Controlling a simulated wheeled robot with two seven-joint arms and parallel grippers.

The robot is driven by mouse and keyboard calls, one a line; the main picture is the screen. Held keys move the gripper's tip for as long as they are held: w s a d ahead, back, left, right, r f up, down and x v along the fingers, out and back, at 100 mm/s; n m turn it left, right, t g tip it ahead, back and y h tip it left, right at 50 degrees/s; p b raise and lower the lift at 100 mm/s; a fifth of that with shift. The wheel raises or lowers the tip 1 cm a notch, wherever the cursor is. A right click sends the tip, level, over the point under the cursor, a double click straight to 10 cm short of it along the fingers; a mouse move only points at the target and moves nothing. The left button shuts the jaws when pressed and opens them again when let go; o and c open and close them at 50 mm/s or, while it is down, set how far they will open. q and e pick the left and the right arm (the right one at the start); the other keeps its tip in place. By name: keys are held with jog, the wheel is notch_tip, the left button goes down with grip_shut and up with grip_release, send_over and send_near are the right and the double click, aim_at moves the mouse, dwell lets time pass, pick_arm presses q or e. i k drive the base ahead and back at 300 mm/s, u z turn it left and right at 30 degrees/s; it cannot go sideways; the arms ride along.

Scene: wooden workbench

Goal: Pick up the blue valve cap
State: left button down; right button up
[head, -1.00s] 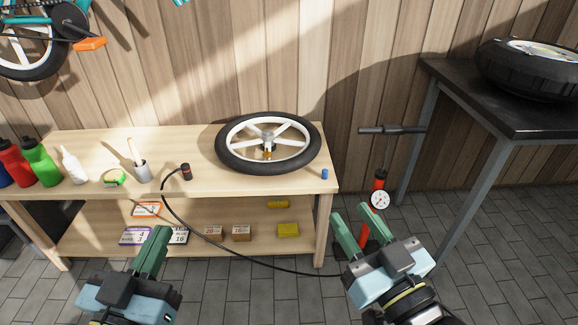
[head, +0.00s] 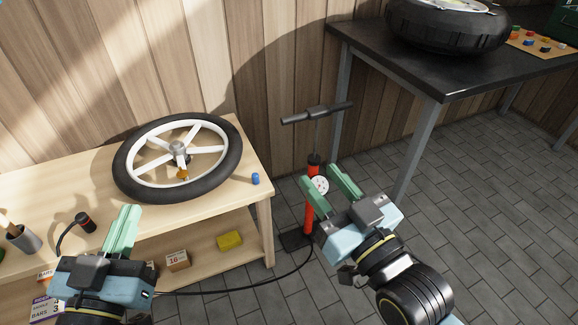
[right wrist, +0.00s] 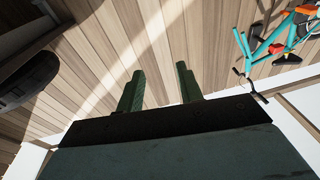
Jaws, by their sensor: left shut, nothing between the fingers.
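The blue valve cap (head: 255,179) stands on the wooden workbench (head: 250,197) near its right end, just right of the wheel. My right gripper (head: 328,184) is open and empty, right of the bench and in front of the pump in the head view. In the right wrist view its two green fingers (right wrist: 158,88) are apart with only wall planks beyond them. My left gripper (head: 123,222) is shut and empty, in front of the bench to the left of the cap. Both grippers are well apart from the cap.
A spoked wheel (head: 190,196) lies flat on the bench. A red floor pump (head: 309,215) with a gauge stands right of the bench, its black hose running left. A dark table (head: 450,75) bears a tyre (head: 448,30). Yellow (head: 229,240) and brown boxes (head: 178,261) sit on the lower shelf.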

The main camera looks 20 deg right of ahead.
aim_at(255, 176)
jog(key=z, duration=0.05)
jog(key=i, duration=0.1)
jog(key=z, duration=0.15)
jog(key=k, duration=1.3)
jog(key=z, duration=0.5)
jog(key=i, duration=1.85)
jog(key=u, duration=1.05)
